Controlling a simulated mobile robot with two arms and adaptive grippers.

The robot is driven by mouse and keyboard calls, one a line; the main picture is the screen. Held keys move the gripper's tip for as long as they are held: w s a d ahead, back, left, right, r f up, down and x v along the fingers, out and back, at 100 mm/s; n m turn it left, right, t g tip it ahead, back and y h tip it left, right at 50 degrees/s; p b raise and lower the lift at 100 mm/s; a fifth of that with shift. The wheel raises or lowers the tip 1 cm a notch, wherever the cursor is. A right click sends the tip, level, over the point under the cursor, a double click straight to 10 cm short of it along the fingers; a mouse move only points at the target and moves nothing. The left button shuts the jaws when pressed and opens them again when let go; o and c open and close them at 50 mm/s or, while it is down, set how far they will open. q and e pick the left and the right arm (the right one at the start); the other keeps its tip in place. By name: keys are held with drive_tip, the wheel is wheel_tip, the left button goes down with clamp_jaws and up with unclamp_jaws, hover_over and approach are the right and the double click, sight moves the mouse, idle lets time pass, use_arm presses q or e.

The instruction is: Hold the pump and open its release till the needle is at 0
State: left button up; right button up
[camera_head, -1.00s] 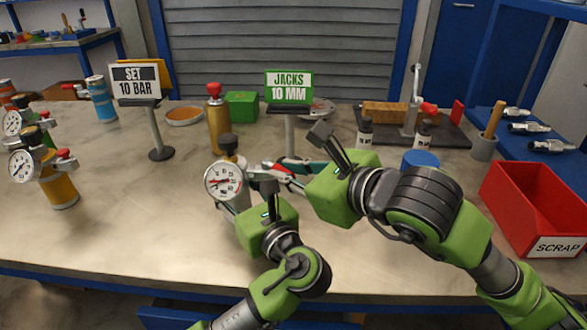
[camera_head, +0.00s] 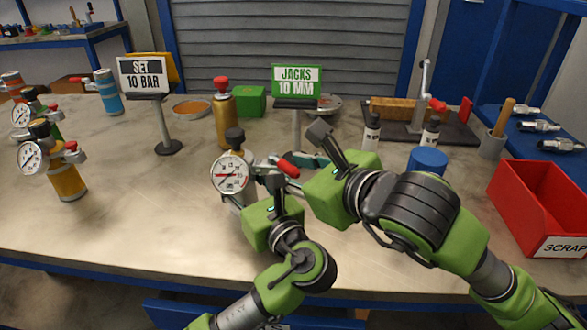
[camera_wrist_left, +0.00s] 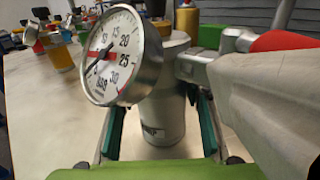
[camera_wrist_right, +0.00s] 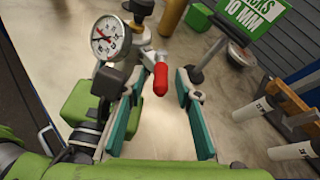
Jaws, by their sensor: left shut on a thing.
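The pump, a grey cylinder, stands on the bench, and its body shows in the left wrist view (camera_wrist_left: 162,112). Its round white gauge (camera_head: 232,175) faces me and shows larger in the left wrist view (camera_wrist_left: 116,55); the black needle points to the lower left, its exact reading unclear. My left gripper (camera_wrist_left: 160,128) is shut on the pump body, pads on both sides. The release has a red-tipped lever (camera_head: 288,168), also in the right wrist view (camera_wrist_right: 160,78). My right gripper (camera_wrist_right: 160,100) is open, with the red tip between and just ahead of its pads, apparently untouched.
Other gauged vessels (camera_head: 62,170) stand at the left. A SET 10 BAR sign (camera_head: 143,78) and a JACKS 10 MM sign (camera_head: 297,82) stand behind. A gold bottle (camera_head: 222,120) is behind the pump. A red SCRAP bin (camera_head: 540,210) is at the right. The left-centre bench is clear.

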drive_tip(key=shift+w+d+n+g+y, duration=0.3)
drive_tip(key=shift+w+n+g+y, duration=0.1)
drive_tip(key=shift+n, duration=0.2)
drive_tip(key=w+d+r+n+g+y, duration=0.1)
drive_tip(key=d+r+n+g+y, duration=0.1)
drive_tip(key=d+n+g, duration=0.2)
drive_tip(key=w+d+r+n+g+y, duration=0.1)
drive_tip(key=d+r+n+g+y, duration=0.1)
drive_tip(key=d, duration=0.6)
drive_tip(key=shift+w+d+r+n+g, duration=0.35)
drive_tip(key=shift+n+g, duration=0.55)
drive_tip(key=shift+g, duration=0.3)
